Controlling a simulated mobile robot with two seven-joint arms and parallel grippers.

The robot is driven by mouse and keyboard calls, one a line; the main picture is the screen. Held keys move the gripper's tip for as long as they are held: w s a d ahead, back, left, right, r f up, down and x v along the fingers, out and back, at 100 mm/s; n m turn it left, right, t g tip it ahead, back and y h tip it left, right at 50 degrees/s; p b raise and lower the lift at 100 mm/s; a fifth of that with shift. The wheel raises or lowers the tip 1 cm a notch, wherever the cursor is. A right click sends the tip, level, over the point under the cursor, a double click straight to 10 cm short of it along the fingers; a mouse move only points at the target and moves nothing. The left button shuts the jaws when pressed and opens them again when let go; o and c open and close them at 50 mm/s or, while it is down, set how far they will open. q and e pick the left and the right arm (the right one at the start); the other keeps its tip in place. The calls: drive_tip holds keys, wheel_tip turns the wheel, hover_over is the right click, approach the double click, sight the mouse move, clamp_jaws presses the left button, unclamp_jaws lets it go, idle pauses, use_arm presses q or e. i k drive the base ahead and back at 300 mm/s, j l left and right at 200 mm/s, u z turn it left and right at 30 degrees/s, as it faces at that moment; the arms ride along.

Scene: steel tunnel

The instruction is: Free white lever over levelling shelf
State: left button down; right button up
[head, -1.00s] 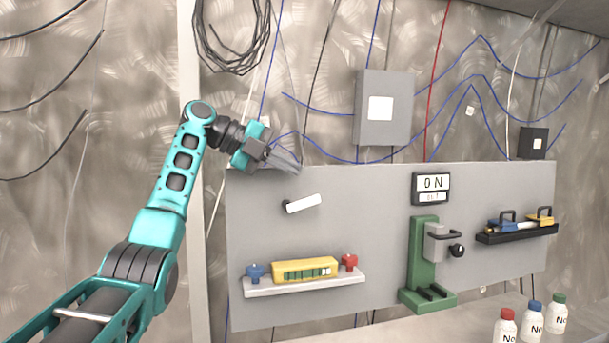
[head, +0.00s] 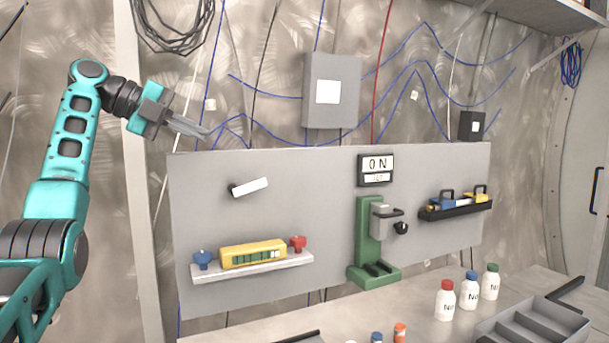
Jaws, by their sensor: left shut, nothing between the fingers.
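The white lever (head: 252,187) is on the grey panel (head: 330,168), tilted up slightly to the right, with a dark pivot at its left end. Below it is the levelling shelf (head: 255,272), a light ledge. The shelf holds a yellow level (head: 253,253), a blue knob (head: 202,259) and a red knob (head: 298,243). My left gripper (head: 205,134) is shut and empty. It is up and left of the lever, near the panel's top edge, and apart from the lever. My right gripper is not in view.
A green stand (head: 367,240) and an ON sign (head: 376,169) are on the panel, right of the lever. A black shelf (head: 456,209) is farther right. Bottles (head: 445,301) and a grey divided tray (head: 540,325) sit on the bench. The panel around the lever is clear.

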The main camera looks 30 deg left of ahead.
sight(247, 186)
drive_tip(key=k+l, duration=0.35)
drive_tip(key=l, duration=0.15)
drive_tip(key=k+l, duration=0.4)
drive_tip(key=l, duration=0.1)
